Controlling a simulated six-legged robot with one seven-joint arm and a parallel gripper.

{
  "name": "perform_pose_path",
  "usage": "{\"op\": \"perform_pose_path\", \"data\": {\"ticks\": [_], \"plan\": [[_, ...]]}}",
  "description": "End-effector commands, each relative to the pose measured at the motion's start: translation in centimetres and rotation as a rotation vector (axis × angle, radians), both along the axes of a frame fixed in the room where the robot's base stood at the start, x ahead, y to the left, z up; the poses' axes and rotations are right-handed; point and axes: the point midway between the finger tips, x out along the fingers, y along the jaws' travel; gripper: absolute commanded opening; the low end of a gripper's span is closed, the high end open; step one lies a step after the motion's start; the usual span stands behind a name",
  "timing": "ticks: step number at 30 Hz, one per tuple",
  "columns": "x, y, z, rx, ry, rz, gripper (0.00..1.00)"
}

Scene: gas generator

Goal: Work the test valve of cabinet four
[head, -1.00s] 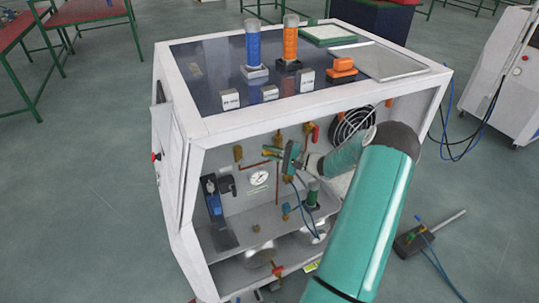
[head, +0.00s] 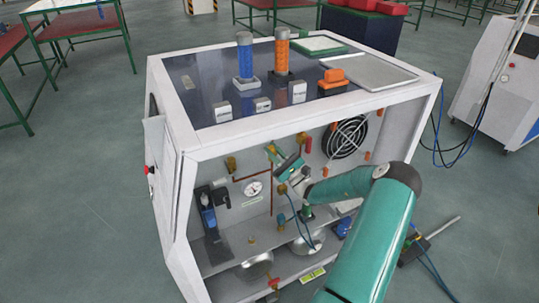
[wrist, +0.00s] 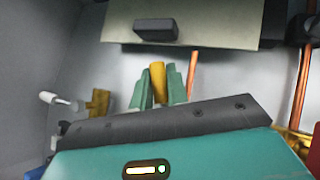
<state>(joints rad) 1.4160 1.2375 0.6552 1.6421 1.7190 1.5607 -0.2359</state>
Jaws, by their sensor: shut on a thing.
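The white cabinet (head: 188,145) stands open at the front with brass pipework inside. My gripper (head: 270,152) is inside its upper part, near the back wall, between a brass fitting (head: 231,164) and a red valve handle (head: 308,143). In the wrist view my gripper (wrist: 159,92) has its two teal fingers closed on either side of a yellow-brass piece (wrist: 157,78), which looks like the test valve's handle. A copper pipe (wrist: 192,75) runs just right of it. The valve's body is mostly hidden behind the fingers and wrist. No cabinet number is readable.
A pressure gauge (head: 253,188) sits below left of my gripper. A fan (head: 345,137) is to the right. Blue and orange cylinders stand on the top. A grey plate with a dark block (wrist: 156,29) hangs close above the fingers.

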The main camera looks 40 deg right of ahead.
Motion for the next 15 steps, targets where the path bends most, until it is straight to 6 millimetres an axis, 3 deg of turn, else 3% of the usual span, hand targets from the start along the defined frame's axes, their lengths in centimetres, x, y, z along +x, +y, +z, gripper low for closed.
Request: {"op": "perform_pose_path", "data": {"ticks": [15], "plan": [[-0.6,-2.0,0.4,0.328,-0.097,-0.001,0.00]]}}
